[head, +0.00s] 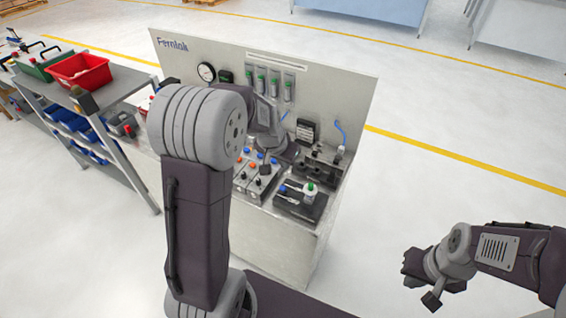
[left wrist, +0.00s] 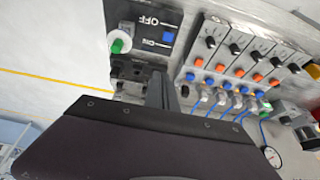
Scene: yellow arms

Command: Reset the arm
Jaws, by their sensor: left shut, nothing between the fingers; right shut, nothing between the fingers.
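My left arm (head: 197,235), grey and dark purple, rises in front of the bench and bends forward over the control panel. Its gripper (head: 266,162) hangs over the panel's rows of buttons, partly hidden. In the left wrist view this gripper (left wrist: 160,90) is shut and empty, its dark fingers between the ON/OFF switch box (left wrist: 148,35) and the row of knobs and buttons (left wrist: 225,70). I cannot tell whether it touches the panel. My right arm (head: 510,255) reaches in from the right edge, and its gripper (head: 431,300) is shut and empty over open floor.
The bench (head: 285,240) has an upright back board (head: 340,85) with a gauge (head: 206,72). The switch box with a green-topped knob (head: 309,187) sits at its front right. A shelf rack with a red bin (head: 79,71) stands left. The floor at right is clear.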

